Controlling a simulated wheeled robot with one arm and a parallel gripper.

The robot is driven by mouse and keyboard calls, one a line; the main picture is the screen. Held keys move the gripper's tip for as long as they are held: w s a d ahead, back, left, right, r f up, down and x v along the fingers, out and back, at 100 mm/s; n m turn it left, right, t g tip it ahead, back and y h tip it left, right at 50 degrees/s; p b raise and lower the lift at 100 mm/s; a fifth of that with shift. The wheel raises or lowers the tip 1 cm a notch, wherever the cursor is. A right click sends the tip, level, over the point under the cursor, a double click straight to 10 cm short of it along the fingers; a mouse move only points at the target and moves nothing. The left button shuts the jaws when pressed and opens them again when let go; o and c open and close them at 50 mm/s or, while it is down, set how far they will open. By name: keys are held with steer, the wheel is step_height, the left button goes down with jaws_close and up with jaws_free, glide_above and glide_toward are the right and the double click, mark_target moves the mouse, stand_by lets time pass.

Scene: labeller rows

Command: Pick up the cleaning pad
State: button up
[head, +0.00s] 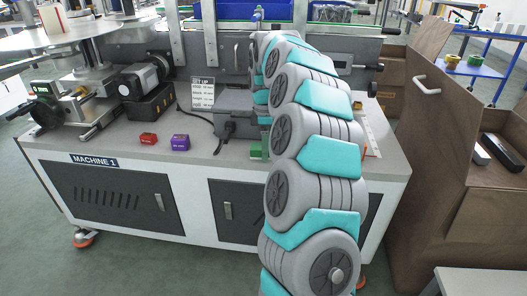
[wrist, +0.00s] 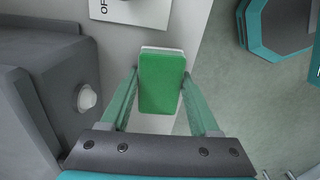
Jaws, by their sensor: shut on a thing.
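The cleaning pad (wrist: 162,98) is a green block with a thin white layer along its far edge. In the wrist view it sits upright between the two greenish fingers of my gripper (wrist: 160,78), which are shut on its sides. In the head view my arm hides most of the gripper. A small green patch (head: 256,150) shows just left of the arm, over the machine's bench top. I cannot tell whether the pad touches the bench.
A red block (head: 148,139) and a purple block (head: 180,142) lie on the bench (head: 100,140) to the left. A grey machine housing (wrist: 40,100) with a white knob (wrist: 87,97) is close to the gripper's left. A brown cabinet (head: 430,180) stands at right.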

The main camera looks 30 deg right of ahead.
steer(key=c, duration=0.6)
steer(key=shift+c, duration=0.3)
steer(key=shift+r, duration=0.1)
steer(key=shift+r, duration=1.55)
steer(key=shift+s+r, duration=0.1)
steer(key=shift+r, duration=0.1)
steer(key=s+a+r+b, duration=0.1)
steer(key=s+a+b, duration=0.1)
steer(key=s, duration=1.3)
steer(key=shift+s+a+r, duration=0.2)
steer(key=shift+a, duration=0.5)
